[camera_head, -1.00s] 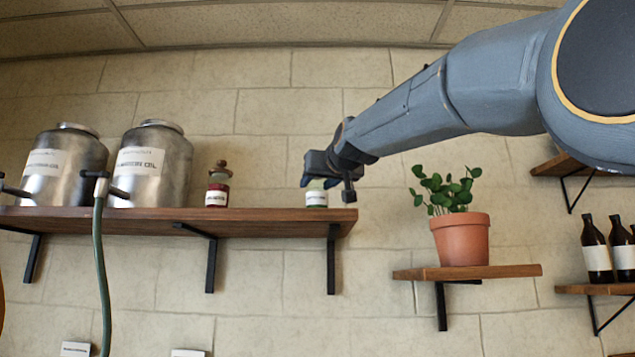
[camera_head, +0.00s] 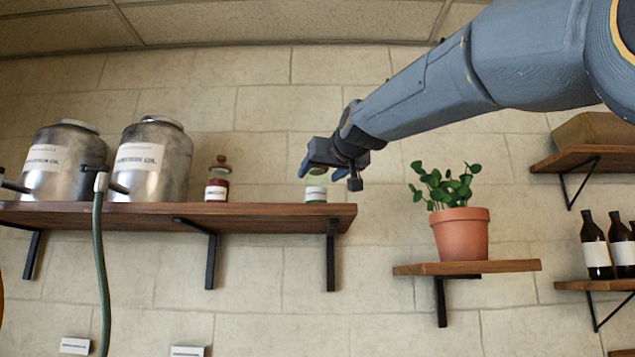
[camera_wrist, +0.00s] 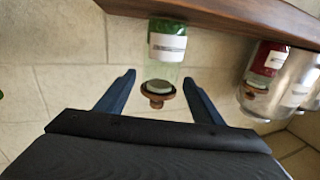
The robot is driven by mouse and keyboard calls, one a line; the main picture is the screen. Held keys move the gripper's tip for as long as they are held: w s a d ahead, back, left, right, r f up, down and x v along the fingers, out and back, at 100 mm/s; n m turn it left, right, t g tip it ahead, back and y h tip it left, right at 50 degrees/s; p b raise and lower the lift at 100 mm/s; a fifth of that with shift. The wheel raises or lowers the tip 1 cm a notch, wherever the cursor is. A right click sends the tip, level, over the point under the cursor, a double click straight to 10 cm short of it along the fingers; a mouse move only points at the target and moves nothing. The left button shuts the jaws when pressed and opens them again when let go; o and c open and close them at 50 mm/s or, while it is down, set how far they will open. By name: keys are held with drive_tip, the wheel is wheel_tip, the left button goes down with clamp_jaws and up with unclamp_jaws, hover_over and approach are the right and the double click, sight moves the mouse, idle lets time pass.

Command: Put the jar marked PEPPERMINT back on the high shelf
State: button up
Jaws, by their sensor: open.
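A small jar with green contents and a white label (camera_head: 316,194) stands upright near the right end of the high wooden shelf (camera_head: 270,213). In the wrist view the green jar (camera_wrist: 166,50) appears upside down, with its brown knobbed lid towards my gripper. The label's writing is too small to read. My gripper (camera_head: 318,173) is open just above the jar, and its two fingers (camera_wrist: 158,85) lie either side of the lid in the wrist view, apart from it.
A red jar (camera_head: 217,184) stands to the left on the same shelf, beside large metal tanks (camera_head: 151,160) with a hose (camera_head: 102,260). A potted plant (camera_head: 460,230) on a small shelf and brown bottles (camera_head: 596,246) are to the right.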

drive_tip(key=b+v, duration=0.3)
drive_tip(key=v, duration=0.6)
idle(0.4)
